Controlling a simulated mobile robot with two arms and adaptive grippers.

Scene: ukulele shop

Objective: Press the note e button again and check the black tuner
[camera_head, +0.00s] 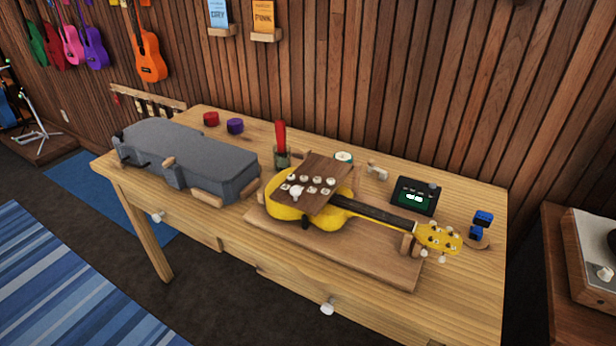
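A brown wooden panel (316,206) with several round white buttons (318,179) lies over the body of a yellow ukulele (283,209). One white knob-like piece (296,191) near its left edge looks larger than the others. The button labels are too small to read, so I cannot tell which one is note e. The black tuner (428,207) stands right of the panel, behind the ukulele's neck. Its dark green screen (413,198) is lit, with small pale marks that I cannot read. Neither of my grippers is in view.
The ukulele rests on a wooden board (372,263) on the workbench (230,238). A grey case (190,155) lies at left. A cup (282,159) with a red tool stands behind the panel. Blue blocks (482,219) sit at right. The bench front is mostly clear.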

